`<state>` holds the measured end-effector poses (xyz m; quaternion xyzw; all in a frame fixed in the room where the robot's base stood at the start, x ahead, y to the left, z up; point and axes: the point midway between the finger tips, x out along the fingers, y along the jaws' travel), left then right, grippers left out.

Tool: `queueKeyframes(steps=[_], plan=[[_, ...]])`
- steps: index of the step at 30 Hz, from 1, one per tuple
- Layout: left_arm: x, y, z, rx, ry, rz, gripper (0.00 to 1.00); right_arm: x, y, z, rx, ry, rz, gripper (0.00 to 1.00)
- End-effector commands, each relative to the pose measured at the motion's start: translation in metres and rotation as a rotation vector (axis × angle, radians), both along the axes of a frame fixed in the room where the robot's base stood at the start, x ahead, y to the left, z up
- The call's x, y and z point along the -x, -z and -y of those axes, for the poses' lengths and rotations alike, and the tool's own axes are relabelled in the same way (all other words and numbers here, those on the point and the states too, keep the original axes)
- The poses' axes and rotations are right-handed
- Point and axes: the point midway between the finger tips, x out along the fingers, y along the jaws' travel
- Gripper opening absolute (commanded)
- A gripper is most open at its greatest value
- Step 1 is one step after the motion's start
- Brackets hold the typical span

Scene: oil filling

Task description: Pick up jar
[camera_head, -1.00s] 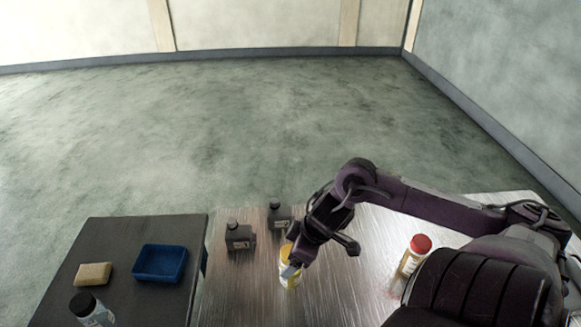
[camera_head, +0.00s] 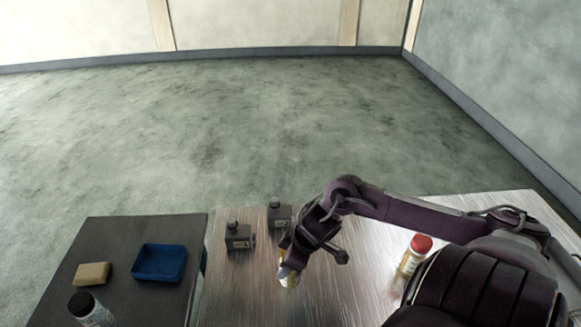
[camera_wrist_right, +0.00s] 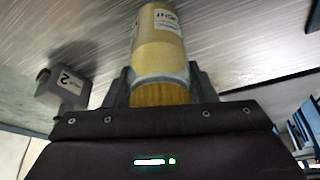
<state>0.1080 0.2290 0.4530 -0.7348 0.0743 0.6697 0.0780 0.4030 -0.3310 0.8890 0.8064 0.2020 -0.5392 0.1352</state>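A yellow jar (camera_head: 289,279) with a white label stands on the metal table, its upper part hidden by my right gripper (camera_head: 287,262) in the head view. In the right wrist view the jar (camera_wrist_right: 160,50) lies between the two grey fingers of my right gripper (camera_wrist_right: 159,85). The fingers flank its near end closely on both sides. No clear gap shows, but I cannot tell whether they press on it. My left gripper is not in view.
Two dark canisters (camera_head: 238,236) (camera_head: 279,215) stand just left of and behind the jar. A red-capped bottle (camera_head: 413,256) stands to the right. The dark side table (camera_head: 130,228) holds a blue tray (camera_head: 159,263), a tan sponge (camera_head: 92,274) and a black-capped bottle (camera_head: 90,310).

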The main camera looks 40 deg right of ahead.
Motion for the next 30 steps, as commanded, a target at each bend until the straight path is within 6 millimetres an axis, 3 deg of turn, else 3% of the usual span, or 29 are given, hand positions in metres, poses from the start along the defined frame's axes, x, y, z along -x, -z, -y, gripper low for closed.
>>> queueKeyframes(steps=[4,11,17,23,30], plan=[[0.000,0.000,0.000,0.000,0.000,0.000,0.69,0.000,0.000,0.000,0.000,0.000,0.001,0.24],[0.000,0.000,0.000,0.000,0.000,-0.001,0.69,0.000,-0.001,0.000,0.000,0.000,0.001,0.24],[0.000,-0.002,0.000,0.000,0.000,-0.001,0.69,-0.001,-0.013,0.001,0.001,-0.001,0.003,0.24],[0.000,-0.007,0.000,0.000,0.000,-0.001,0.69,-0.001,-0.049,0.001,0.004,-0.003,0.005,0.24],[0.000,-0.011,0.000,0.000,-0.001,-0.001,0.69,-0.002,-0.115,0.000,0.005,-0.003,0.008,0.24]])
